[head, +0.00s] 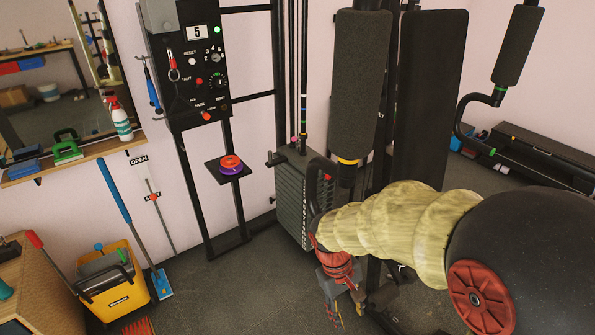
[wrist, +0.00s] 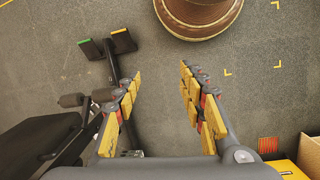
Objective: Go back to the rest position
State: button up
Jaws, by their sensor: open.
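My gripper (head: 343,303) hangs fingers-down in the head view at the end of my arm, low in front of the weight machine. In the wrist view my gripper (wrist: 160,73) has its two yellow-padded fingers spread apart, with only grey floor showing between them. It is open and holds nothing. An orange disc and a purple disc (head: 231,169) lie stacked on a small black shelf (head: 213,168), up and to the left of my gripper and clear of it.
The black weight machine (head: 430,95) stands close behind my arm. A control box (head: 205,60) is mounted above the shelf. A yellow bucket (head: 117,285) stands at lower left. A brown round object (wrist: 198,12) and a black bench (wrist: 42,140) flank clear floor in the wrist view.

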jog(key=s+d+r+m+t+y, duration=0.1)
jog(key=s+d+r+t, duration=0.1)
jog(key=r, duration=0.5)
jog(key=s+d+r+m+t+p, duration=0.1)
jog(key=s+d+r+m+t, duration=0.1)
jog(key=s+r, duration=0.3)
jog(key=s+d+r+m+t+y, duration=0.1)
jog(key=s+d+r+m+t, duration=0.1)
jog(key=r, duration=0.7)
jog(key=shift+s+d+r+t+y+p, duration=0.2)
jog(key=shift+s+r+t+y+p, duration=0.15)
jog(key=shift+s+t, duration=0.5)
jog(key=shift+s, duration=0.1)
